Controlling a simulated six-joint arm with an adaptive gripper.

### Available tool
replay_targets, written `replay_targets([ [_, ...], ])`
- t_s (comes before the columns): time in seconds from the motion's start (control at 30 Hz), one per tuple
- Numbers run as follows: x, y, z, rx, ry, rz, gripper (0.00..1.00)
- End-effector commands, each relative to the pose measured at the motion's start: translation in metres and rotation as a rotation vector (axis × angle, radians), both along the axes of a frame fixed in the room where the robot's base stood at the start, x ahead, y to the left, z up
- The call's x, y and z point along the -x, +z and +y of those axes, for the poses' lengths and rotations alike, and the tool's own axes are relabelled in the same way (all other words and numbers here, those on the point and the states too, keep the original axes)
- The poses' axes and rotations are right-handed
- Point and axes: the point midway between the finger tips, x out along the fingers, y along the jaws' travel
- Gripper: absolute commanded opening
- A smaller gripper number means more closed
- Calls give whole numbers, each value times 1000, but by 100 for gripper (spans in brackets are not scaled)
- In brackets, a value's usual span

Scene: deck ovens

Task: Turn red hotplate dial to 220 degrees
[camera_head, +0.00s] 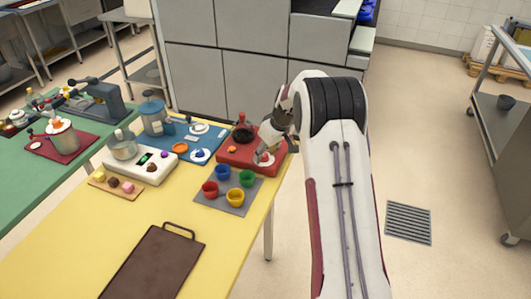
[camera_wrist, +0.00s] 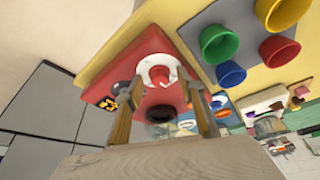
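The red hotplate (camera_head: 238,160) sits at the far right corner of the yellow table, and its red body (camera_wrist: 120,62) fills the middle of the wrist view. Its dial is a red knob on a white disc (camera_wrist: 147,71), and the disc also shows in the head view (camera_head: 264,161). My gripper (camera_head: 265,150) is over the dial from above. In the wrist view my gripper (camera_wrist: 162,92) is open, its fingers apart with the knob between or just beyond the tips; contact cannot be told. A small dark display (camera_wrist: 107,104) shows orange marks too small to read.
A dark round vessel (camera_head: 243,134) stands on the hotplate. Red, blue, green and yellow cups stand on a grey mat (camera_head: 213,203) in front. A white appliance (camera_head: 145,171) and a blue mat (camera_head: 180,155) are left. A brown tray (camera_head: 150,265) lies nearer.

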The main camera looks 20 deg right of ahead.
Motion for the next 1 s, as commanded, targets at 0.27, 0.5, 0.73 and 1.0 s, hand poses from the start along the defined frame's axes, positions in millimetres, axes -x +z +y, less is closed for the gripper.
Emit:
replay_targets([
  [0.27,0,0,0,0,0,0,8],
  [0.5,0,0,0,1,-1,0,1],
  [0.73,0,0,0,0,-21,0,1],
  [1.0,0,0,1,0,-92,0,1],
])
